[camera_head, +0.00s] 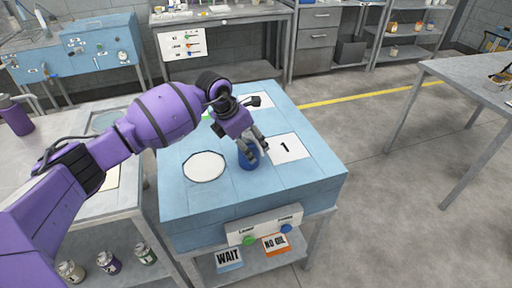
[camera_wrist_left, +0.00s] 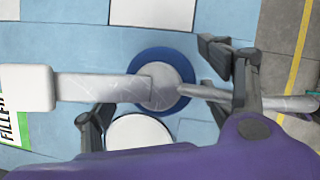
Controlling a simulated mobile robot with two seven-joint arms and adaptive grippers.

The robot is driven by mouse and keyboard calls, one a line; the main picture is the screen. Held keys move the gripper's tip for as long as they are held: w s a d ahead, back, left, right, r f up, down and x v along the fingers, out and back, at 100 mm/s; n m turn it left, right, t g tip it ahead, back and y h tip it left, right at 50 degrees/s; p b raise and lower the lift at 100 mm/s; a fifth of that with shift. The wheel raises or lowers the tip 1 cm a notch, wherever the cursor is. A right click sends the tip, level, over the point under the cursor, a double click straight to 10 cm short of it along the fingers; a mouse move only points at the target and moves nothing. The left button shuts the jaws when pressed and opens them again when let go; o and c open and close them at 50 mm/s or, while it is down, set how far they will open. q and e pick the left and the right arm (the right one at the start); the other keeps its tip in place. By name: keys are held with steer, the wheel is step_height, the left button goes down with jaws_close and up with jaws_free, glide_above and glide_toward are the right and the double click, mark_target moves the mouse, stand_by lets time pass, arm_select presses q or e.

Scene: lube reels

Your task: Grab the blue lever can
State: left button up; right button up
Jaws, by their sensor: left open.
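The blue lever can (camera_head: 248,158) stands on the light blue table, between a white disc and a white card marked 1. In the left wrist view the blue lever can (camera_wrist_left: 186,92) shows from above as a blue ring with a grey top. Grey bars reach out from it to both sides, the left one ending in a white block. My left gripper (camera_head: 253,148) is over the can, its fingers partly hiding it in the head view. In the left wrist view the open fingers (camera_wrist_left: 160,95) lie on either side of the can. Contact cannot be told.
The light blue table (camera_head: 185,212) has a white disc (camera_head: 204,167) left of the can and a card marked 1 (camera_head: 289,148) to its right. Buttons and WAIT (camera_head: 229,258) and NO OIL (camera_head: 275,243) signs are at its front. A grey table (camera_head: 455,75) stands right.

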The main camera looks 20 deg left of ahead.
arm_select(q)
steer(key=shift+r, duration=0.1)
steer(key=c, duration=1.5)
steer(key=shift+c, duration=0.2)
